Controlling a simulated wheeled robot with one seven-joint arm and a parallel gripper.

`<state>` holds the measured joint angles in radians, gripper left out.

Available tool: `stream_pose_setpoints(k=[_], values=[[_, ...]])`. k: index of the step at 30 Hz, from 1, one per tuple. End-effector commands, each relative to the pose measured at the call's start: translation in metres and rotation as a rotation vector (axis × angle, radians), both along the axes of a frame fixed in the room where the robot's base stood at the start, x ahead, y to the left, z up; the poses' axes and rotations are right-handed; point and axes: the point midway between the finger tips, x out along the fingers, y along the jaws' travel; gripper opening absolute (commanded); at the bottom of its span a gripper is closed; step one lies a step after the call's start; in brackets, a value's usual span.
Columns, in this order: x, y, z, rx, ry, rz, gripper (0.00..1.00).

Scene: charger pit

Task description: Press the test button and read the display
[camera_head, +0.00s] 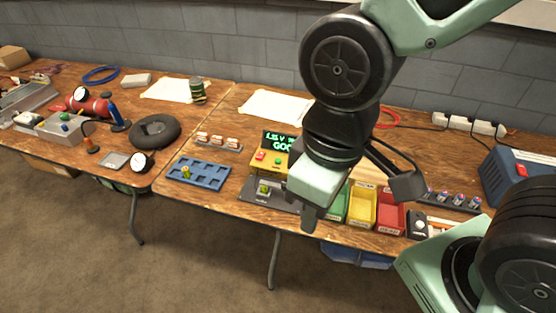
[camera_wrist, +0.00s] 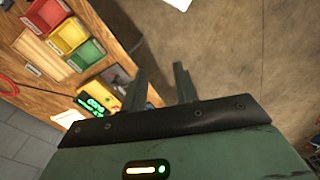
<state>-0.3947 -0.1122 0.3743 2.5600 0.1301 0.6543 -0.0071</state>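A yellow tester (camera_head: 257,168) stands on the near edge of the right table. Its dark display (camera_head: 276,141) is lit with green text: a voltage above and "GOO" below, the end cut off by my arm. A red button (camera_head: 260,156) and a green button (camera_head: 278,160) sit on its face. A grey holder (camera_head: 262,190) with a small green-topped part lies in front. My gripper (camera_head: 309,218) hangs to the right of the tester, pointing down past the table's front edge. In the wrist view its fingers (camera_wrist: 162,88) are apart with nothing between them; the lit display (camera_wrist: 91,104) shows left of them.
Green, yellow (camera_head: 362,206) and red (camera_head: 391,210) bins stand right of my gripper. A blue tray (camera_head: 205,172) lies left of the tester. A blue box (camera_head: 525,170) and a power strip (camera_head: 468,125) are at the right. The floor (camera_head: 190,260) in front is clear.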

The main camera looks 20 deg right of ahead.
Motion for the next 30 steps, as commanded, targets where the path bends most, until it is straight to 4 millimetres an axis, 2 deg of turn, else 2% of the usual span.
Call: stream_pose_setpoints(k=[1,3,30], values=[[0.0000,0.0000,0.0000,0.000,0.000,0.000,0.16],[0.0000,0.0000,0.0000,0.000,0.000,0.000,0.00],[0.0000,0.0000,0.0000,0.000,0.000,0.000,0.00]])
